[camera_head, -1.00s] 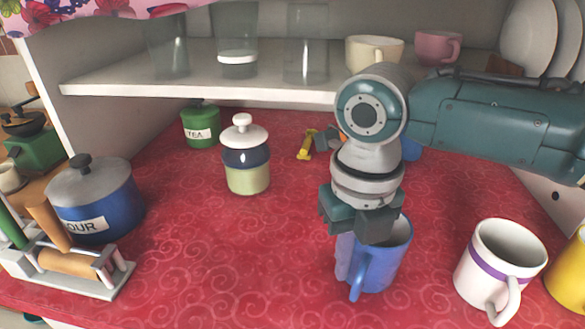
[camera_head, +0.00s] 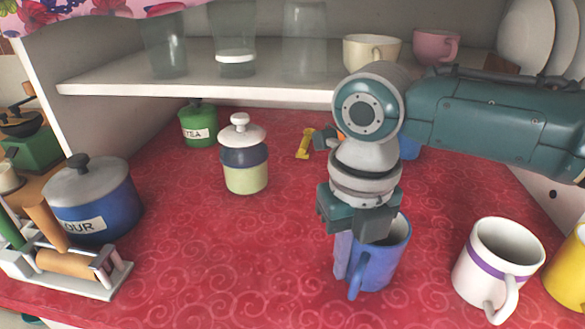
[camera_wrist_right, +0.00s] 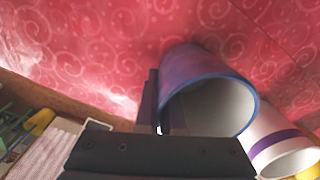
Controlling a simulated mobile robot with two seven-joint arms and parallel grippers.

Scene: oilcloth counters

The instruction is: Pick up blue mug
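The blue mug (camera_head: 379,265) stands upright on the red counter in the head view, right of the middle, with its handle toward me. My right gripper (camera_head: 352,250) points down at the mug's left side. In the right wrist view, the blue mug (camera_wrist_right: 210,85) shows its open mouth and pale inside. One dark finger lies outside its wall and the other just inside the mouth, with little gap between them, so the right gripper (camera_wrist_right: 157,112) looks shut on the wall. The fingertips are partly hidden. My left gripper is not in view.
A white mug with a purple band (camera_head: 490,270) stands close on the right, beside a yellow mug (camera_head: 570,270). A lidded jar (camera_head: 245,170), blue flour pot (camera_head: 105,205) and rack (camera_head: 80,275) stand left. A shelf (camera_head: 210,84) with glasses and cups overhangs the back.

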